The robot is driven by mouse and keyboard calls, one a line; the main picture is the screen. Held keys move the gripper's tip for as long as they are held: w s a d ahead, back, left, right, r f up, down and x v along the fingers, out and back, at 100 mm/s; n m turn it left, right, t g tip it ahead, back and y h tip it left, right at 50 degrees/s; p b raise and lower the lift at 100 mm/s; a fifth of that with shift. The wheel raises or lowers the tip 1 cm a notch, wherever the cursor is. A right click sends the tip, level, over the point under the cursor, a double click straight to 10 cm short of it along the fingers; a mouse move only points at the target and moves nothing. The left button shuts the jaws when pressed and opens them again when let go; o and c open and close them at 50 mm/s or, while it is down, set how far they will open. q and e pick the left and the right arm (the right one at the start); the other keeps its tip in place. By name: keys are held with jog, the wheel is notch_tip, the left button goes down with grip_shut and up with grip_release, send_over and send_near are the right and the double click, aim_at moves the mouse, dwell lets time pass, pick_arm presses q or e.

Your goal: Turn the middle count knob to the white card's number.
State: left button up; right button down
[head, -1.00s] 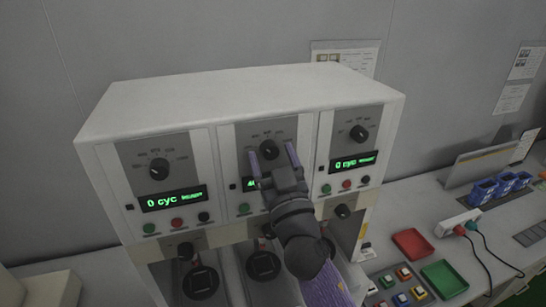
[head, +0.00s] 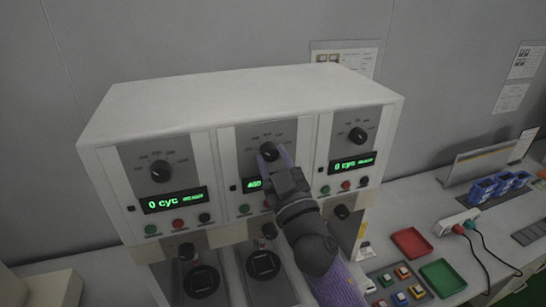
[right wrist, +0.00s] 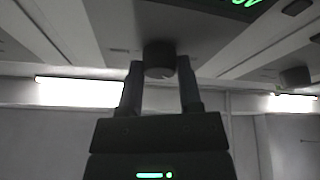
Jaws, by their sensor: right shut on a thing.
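The middle count knob (head: 270,150) is a black dial on the grey panel of the middle unit. My right gripper (head: 272,154) has its two purple-looking fingers on either side of this knob and is shut on it. In the right wrist view, the dark knob (right wrist: 160,56) sits between the fingertips. The middle green display (head: 253,185) shows what looks like a 4 and further digits, partly hidden by my gripper. I cannot pick out the white card or read its number. My left gripper is not in view.
The left knob (head: 160,171) and right knob (head: 358,134) sit close on either side; their displays read 0 cyc. Buttons line the panel below. A red tray (head: 411,242) and a green tray (head: 443,278) lie on the bench at right. Papers (head: 345,57) hang on the wall.

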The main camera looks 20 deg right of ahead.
jog(key=n+y+p, duration=0.1)
jog(key=n, duration=0.2)
jog(key=n+g+y+p, duration=0.1)
jog(key=n+y+p, duration=0.1)
jog(key=n, duration=0.2)
jog(key=shift+d+r+n+g, duration=0.1)
jog(key=shift+d+n+g, duration=0.1)
jog(key=shift+n+g, duration=0.1)
jog(key=shift+c, duration=1.4)
grip_release()
jog(key=b+v, duration=0.3)
jog(key=v, duration=0.7)
